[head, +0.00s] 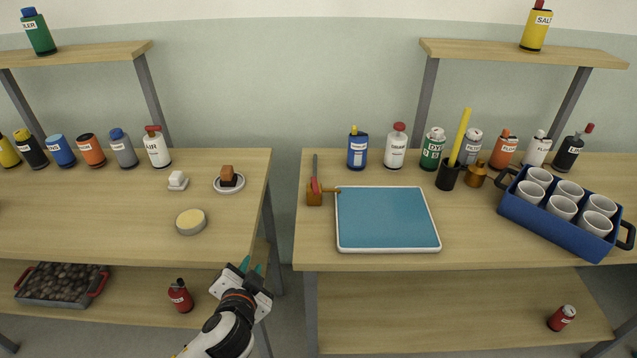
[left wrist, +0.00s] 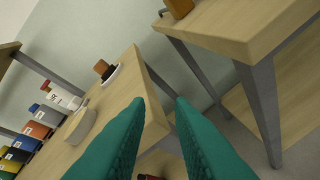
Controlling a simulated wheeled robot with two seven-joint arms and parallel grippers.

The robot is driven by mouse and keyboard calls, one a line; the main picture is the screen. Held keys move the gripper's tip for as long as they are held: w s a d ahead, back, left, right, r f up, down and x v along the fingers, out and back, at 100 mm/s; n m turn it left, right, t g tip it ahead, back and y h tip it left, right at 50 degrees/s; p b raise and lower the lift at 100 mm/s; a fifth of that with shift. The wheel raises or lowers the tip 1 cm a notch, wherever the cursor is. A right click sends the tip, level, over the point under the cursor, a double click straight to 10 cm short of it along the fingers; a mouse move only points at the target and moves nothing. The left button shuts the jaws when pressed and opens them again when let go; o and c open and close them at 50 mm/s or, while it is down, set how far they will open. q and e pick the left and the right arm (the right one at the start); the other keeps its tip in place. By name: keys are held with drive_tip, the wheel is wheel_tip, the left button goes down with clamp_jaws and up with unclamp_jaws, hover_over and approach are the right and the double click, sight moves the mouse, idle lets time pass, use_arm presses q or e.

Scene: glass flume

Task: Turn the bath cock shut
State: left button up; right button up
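The bath cock (head: 315,195) stands at the left edge of the blue bath (head: 388,220) on the right bench. It has a brass-brown body, a spout pointing right over the bath's rim and a dark lever with red at its base. The lever points away toward the wall. In the left wrist view, a brown part at the top edge, likely the cock's body (left wrist: 179,8), is cut off by the frame. My left gripper (head: 252,267) is open and empty, with teal fingers apart. It is below and left of the cock, by the gap between the benches. My right gripper is not in view.
The right bench (head: 475,225) has several bottles along the back and a blue crate of white cups (head: 545,222) at right. The left bench (head: 110,220) holds a round tan-topped dish (head: 190,222) and a small saucer (head: 229,189). A red bottle (head: 180,296) stands on the lower shelf.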

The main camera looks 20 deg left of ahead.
use_arm(q)
drive_tip(key=w+d+r+m+t+h, duration=0.1)
drive_tip(key=w+r+m+t+h, duration=0.2)
drive_tip(key=w+r+m+t, duration=0.3)
drive_tip(key=m+g+h, duration=0.2)
drive_tip(key=m+h, duration=0.5)
drive_tip(key=m, duration=0.4)
approach(315, 186)
drive_tip(key=x, duration=1)
drive_tip(key=shift+d+f+b, duration=0.1)
drive_tip(key=shift+f+b, duration=0.25)
drive_tip(key=shift+c, duration=0.2)
clamp_jaws()
